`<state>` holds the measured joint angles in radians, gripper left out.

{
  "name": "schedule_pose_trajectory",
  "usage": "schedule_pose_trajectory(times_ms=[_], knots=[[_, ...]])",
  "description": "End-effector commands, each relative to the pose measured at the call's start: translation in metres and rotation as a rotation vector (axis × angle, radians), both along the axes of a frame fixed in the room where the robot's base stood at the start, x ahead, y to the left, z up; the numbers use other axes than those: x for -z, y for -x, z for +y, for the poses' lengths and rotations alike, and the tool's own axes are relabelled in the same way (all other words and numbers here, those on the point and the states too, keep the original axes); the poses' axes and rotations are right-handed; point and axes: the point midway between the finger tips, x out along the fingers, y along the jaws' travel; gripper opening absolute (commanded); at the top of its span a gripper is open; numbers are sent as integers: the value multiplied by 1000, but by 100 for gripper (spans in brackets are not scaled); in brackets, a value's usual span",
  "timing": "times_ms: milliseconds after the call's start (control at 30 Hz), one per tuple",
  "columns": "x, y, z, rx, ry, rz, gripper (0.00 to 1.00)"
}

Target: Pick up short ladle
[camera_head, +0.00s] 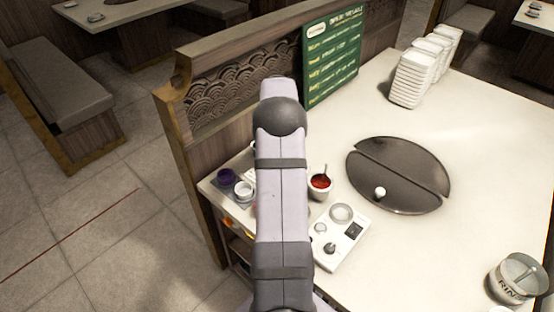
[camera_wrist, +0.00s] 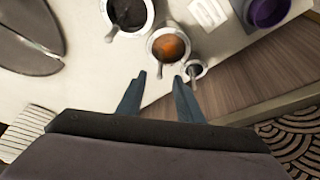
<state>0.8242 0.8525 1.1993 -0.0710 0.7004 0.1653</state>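In the wrist view, handles stick out of several sauce pots. One handle (camera_wrist: 159,71) leans over the near rim of the orange sauce pot (camera_wrist: 171,46). Another handle (camera_wrist: 112,36) leans from the dark sauce pot (camera_wrist: 127,14). A small white cup (camera_wrist: 204,72) with dark contents sits near my right fingertip. I cannot tell which handle is the short ladle. My gripper (camera_wrist: 159,79) is open and empty, its fingertips near the orange pot. In the head view my arm hides the gripper; a red sauce pot (camera_head: 319,189) with an upright handle (camera_head: 325,169) stands beside the arm.
A purple bowl (camera_wrist: 270,10) stands at the wrist view's top right. In the head view, a round dark grill cover (camera_head: 400,172) with a white knob, stacked white dishes (camera_head: 420,70), a control panel (camera_head: 340,240) and a rinse pot (camera_head: 512,280) share the counter. A wooden partition (camera_head: 185,150) borders it.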

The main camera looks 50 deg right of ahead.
Motion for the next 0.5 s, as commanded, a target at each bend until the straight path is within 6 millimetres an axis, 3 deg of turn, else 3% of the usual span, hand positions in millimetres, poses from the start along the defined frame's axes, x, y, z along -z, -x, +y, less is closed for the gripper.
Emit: schedule_pose_trajectory(times_ms=[500], knots=[[39, -10, -15, 0, -2, 1, 33]])
